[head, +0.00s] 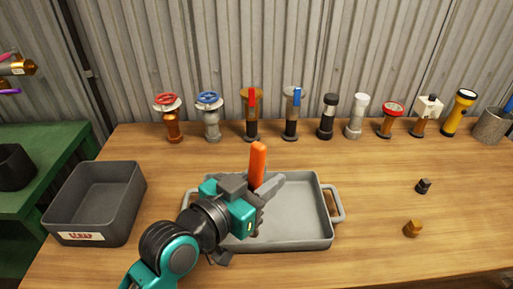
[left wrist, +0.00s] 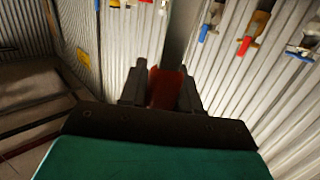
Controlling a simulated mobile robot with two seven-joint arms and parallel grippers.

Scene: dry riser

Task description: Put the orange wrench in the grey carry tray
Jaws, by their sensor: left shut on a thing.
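My left gripper (head: 256,187) is shut on the orange wrench (head: 258,163), whose orange end sticks up from the fingers. In the left wrist view the wrench (left wrist: 164,88) shows between the two dark fingers (left wrist: 160,90). The grey carry tray (head: 290,236), with a handle at each end, lies on the wooden bench. The gripper and wrench are in front of the tray's left part in the head view; their height over it is hard to tell. The wrench's lower part is hidden by the gripper. The visible tray floor is empty. My right gripper is not in view.
A dark grey scrap bin (head: 93,205) stands left of the tray. Several valves and torches line the bench's back, with a grey pot (head: 490,127) at far right. A small black fitting (head: 423,186) and a brass one (head: 412,229) lie right of the tray.

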